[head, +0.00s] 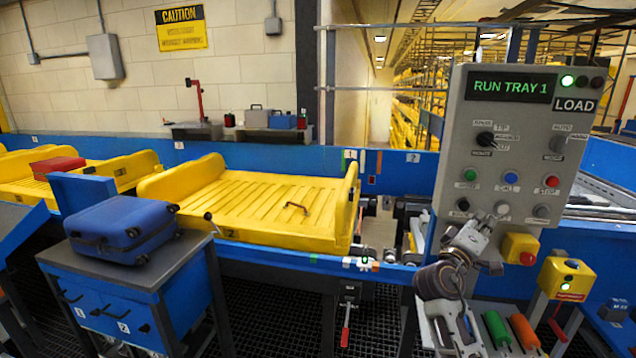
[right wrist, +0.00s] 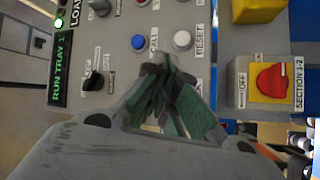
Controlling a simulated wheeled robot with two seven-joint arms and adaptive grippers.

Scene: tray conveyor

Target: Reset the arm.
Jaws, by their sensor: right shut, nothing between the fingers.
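A grey control panel (head: 515,150) stands at the right, its display reading RUN TRAY 1. A blue button (head: 511,178) sits in the upper button row and a white button (head: 502,208) below it. In the right wrist view the blue button (right wrist: 138,42) is marked CALL and the white button (right wrist: 183,40) is marked RESET. My right gripper (head: 487,222) is in front of the lower part of the panel, beside the white button. Its closed, empty fingertips (right wrist: 161,66) show close to both buttons; I cannot tell whether they touch the panel. My left gripper is not in view.
A blue suitcase (head: 121,228) lies on a stand (head: 140,277) at the left. A yellow box with a red button (head: 520,248) juts from the panel.

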